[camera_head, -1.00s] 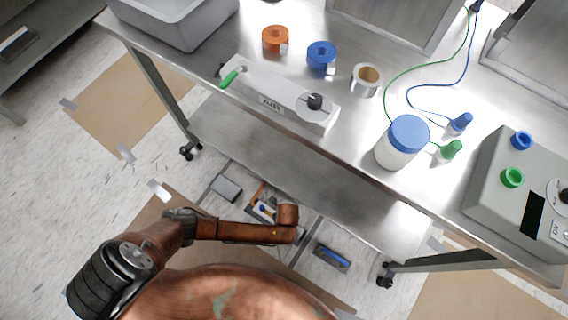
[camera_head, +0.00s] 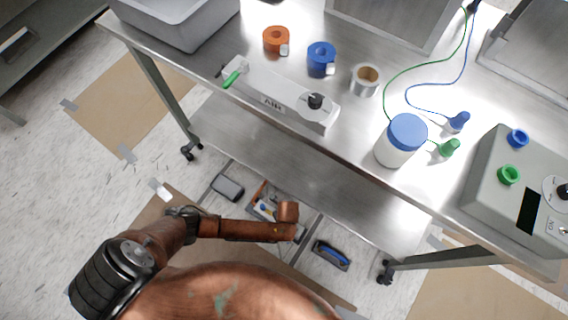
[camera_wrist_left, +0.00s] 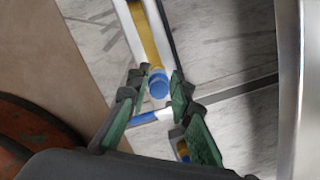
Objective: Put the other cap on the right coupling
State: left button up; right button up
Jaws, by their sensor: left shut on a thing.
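In the left wrist view my left gripper (camera_wrist_left: 159,78) has its green-padded fingers closed around a small blue round-ended thing (camera_wrist_left: 158,88). I cannot tell for sure whether this is a cap. The head view shows my left arm reaching in over the floor in front of the bench, with its fingers hidden. A blue coupling (camera_head: 518,138) and a green coupling (camera_head: 508,174) stand on the grey box at the right. A blue piece (camera_head: 458,121) and a green piece (camera_head: 449,148) on cords lie on the bench beside it. My right gripper is out of view.
The steel bench (camera_head: 345,130) has a lower shelf. On it are a blue-lidded jar (camera_head: 407,133), a valve unit (camera_head: 270,92), tape rolls (camera_head: 321,58), and a grey bin (camera_head: 185,25). A tool tray (camera_head: 268,203) and a blue-handled brush (camera_head: 330,255) lie on the floor.

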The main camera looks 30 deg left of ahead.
pick_arm(q)
jog(key=shift+f, duration=0.25)
dwell(0.4)
jog(key=shift+f, duration=0.35)
jog(key=shift+f, duration=0.3)
dwell(0.4)
jog(key=shift+f+b, duration=0.25)
jog(key=shift+b, duration=0.05)
jog(key=shift+f, duration=0.25)
dwell(0.5)
dwell(0.6)
jog(key=shift+f+p, duration=0.25)
jog(key=shift+p, duration=0.2)
dwell(1.9)
jog(key=o, duration=0.8)
jog(key=shift+o, duration=0.8)
